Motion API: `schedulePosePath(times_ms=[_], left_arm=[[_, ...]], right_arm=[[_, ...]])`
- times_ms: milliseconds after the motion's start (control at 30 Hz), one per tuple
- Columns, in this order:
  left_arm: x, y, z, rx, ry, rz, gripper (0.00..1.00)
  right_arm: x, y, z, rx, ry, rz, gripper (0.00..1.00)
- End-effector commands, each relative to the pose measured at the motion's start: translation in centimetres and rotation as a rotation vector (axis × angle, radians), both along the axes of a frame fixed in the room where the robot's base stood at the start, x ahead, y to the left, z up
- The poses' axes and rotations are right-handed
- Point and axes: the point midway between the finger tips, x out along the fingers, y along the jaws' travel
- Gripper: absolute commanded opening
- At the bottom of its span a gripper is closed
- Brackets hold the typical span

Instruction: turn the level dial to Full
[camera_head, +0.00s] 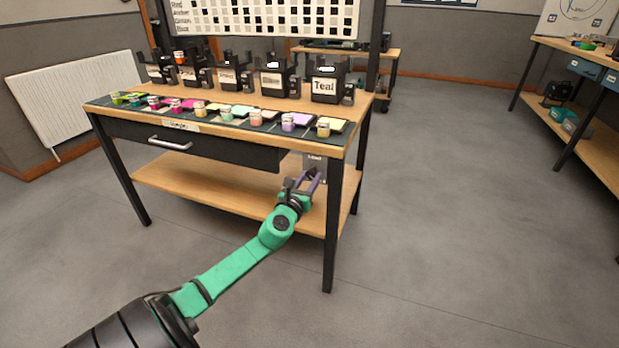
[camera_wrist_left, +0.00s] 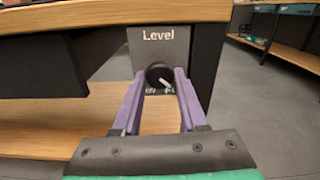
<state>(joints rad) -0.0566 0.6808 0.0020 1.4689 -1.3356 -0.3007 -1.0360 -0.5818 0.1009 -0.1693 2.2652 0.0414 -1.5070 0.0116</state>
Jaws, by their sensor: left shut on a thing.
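The level dial (camera_wrist_left: 159,75) is a round black knob with a pale pointer line, on a grey panel (camera_wrist_left: 158,45) marked "Level" under the table's front edge. In the left wrist view the pointer slants down to the right. Small lettering below the dial is partly hidden and unreadable. My left gripper (camera_wrist_left: 160,84) has purple fingers on both sides of the knob, shut on it. In the head view my left gripper (camera_head: 303,180) reaches the panel (camera_head: 314,165) at the table's right front; the dial is hidden there. My right gripper is not in view.
The table (camera_head: 225,112) carries several colored jars and swatches along its front, with black labelled holders behind. A drawer (camera_head: 180,145) with a metal handle is left of the panel. A black table leg (camera_wrist_left: 207,55) stands close right of the dial. Open floor lies to the right.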

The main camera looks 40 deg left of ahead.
Motion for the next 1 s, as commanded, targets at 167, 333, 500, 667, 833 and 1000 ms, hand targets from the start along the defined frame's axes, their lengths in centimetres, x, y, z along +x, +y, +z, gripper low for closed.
schedulePosePath(times_ms=[167, 333, 500, 667, 833, 1000], left_arm=[[-0.03, -0.02, -0.14, 0.054, 0.022, -0.001, 0.0], [-0.03, -0.02, -0.19, 0.074, 0.03, -0.001, 0.0], [-0.03, -0.03, -0.21, 0.077, 0.031, -0.001, 0.0], [-0.03, -0.03, -0.21, 0.077, 0.031, -0.001, 0.0], [-0.03, -0.01, -0.16, 0.076, 0.03, -0.001, 0.7], [-0.01, 0.01, -0.08, 0.076, 0.028, 0.0, 0.7]], right_arm=[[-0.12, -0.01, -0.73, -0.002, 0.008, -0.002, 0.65], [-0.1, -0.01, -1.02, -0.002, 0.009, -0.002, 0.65], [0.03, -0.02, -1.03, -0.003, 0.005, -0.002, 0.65], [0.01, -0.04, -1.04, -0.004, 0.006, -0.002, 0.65], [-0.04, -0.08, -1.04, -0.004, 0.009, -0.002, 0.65], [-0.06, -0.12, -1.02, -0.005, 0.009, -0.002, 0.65]])
